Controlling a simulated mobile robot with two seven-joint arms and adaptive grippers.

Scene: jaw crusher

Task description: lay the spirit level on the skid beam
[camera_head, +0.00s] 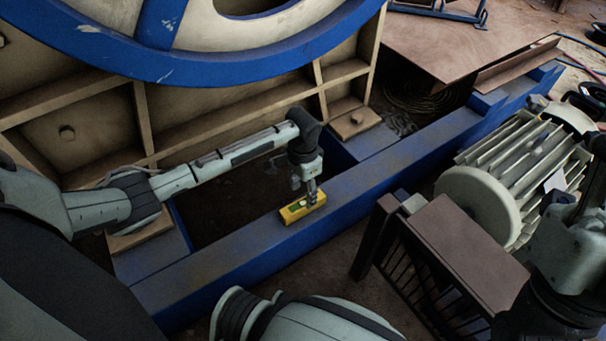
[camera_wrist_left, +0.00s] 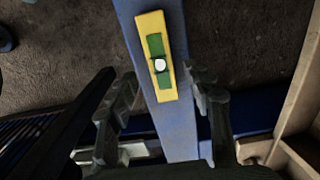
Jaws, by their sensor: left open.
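The yellow spirit level (camera_head: 304,207) with a green middle lies flat on the blue skid beam (camera_head: 238,250), along its length. The left wrist view also shows the level (camera_wrist_left: 154,34) with a round white vial spot, on the blue beam (camera_wrist_left: 176,133). My left gripper (camera_head: 312,194) is right over the level. In the left wrist view its two dark fingers (camera_wrist_left: 160,95) are apart, one on each side near the level's close end, with gaps to it. Parts of my right arm show at the lower right of the head view; its fingers cannot be made out.
A large blue-rimmed wheel (camera_head: 225,72) and tan ribbed frame (camera_head: 100,127) stand behind the beam. A finned motor (camera_head: 520,165) and a brown-topped stand (camera_head: 465,255) are at the right. A dark pit (camera_head: 235,200) opens behind the beam. The beam top is bare on both sides.

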